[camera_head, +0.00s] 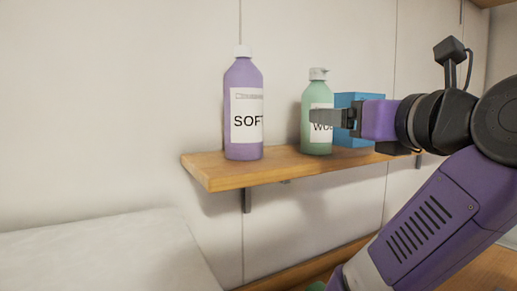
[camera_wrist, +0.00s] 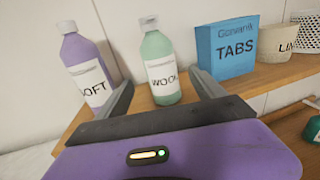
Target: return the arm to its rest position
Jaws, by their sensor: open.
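My gripper (camera_head: 328,117) reaches in from the right in the head view, its fingers pointing left in front of a green bottle (camera_head: 316,92). In the wrist view its two fingers are spread apart with nothing clamped between them. The green bottle (camera_wrist: 159,62) stands upright on the wooden shelf, seen between the fingertips with a visible gap on each side. In the head view a finger covers part of its label. I cannot tell exactly how far the fingertips are from the bottle.
A purple bottle (camera_head: 243,115) stands upright left of the green one on the wooden shelf (camera_head: 225,174). A blue TABS box (camera_wrist: 227,48) stands to the right, then a beige tub (camera_wrist: 276,43) and a white perforated basket (camera_wrist: 308,32). The wall is close behind.

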